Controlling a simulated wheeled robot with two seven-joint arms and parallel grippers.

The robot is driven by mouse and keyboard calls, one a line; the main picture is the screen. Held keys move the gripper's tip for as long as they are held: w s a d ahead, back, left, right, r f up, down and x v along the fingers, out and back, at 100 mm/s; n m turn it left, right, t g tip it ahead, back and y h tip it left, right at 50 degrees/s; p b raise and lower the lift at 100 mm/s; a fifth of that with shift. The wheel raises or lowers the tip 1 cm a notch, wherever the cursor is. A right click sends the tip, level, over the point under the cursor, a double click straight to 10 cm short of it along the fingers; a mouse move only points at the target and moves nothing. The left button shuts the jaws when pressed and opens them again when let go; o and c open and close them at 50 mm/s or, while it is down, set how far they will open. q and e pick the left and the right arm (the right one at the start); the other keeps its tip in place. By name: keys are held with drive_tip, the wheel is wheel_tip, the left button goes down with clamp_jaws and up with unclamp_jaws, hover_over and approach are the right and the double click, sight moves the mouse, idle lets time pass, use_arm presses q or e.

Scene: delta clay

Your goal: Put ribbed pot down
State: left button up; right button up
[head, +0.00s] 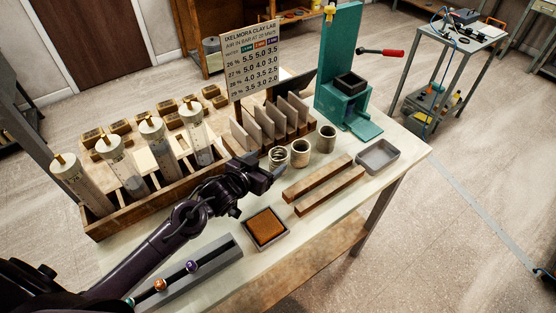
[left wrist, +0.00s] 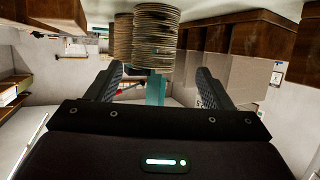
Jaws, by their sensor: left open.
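The ribbed pot (head: 279,158), pale with dark bands, stands on the table at the left end of a row of three pots. In the left wrist view the ribbed pot (left wrist: 155,42) appears inverted, just beyond the fingertips and across the gap between them. My left gripper (head: 270,174) is at the near side of this pot; in the left wrist view its jaws (left wrist: 159,80) are apart with nothing between them. Whether a finger touches the pot cannot be told. My right gripper is not in view.
Two other pots (head: 300,153) (head: 326,138) stand close on the right. A rack of upright slabs (head: 262,128) is behind. Two wooden bars (head: 322,180), a grey tray (head: 379,156) and a brown-filled tray (head: 265,227) lie nearer. A green press (head: 341,90) stands at the back.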

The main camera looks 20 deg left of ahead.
sight(274, 160)
use_arm(q)
drive_tip(key=w+d, duration=0.1)
drive_tip(key=w+f+p, duration=0.1)
drive_tip(key=w, duration=0.1)
drive_tip(key=shift+d+f, duration=0.15)
drive_tip(key=shift+d, duration=0.2)
drive_tip(key=shift+w+f, duration=0.35)
drive_tip(key=shift+w, duration=0.05)
drive_tip(key=shift+s, duration=0.1)
drive_tip(key=c, duration=1.1)
drive_tip(key=shift+o, duration=0.2)
drive_tip(key=shift+r, duration=0.15)
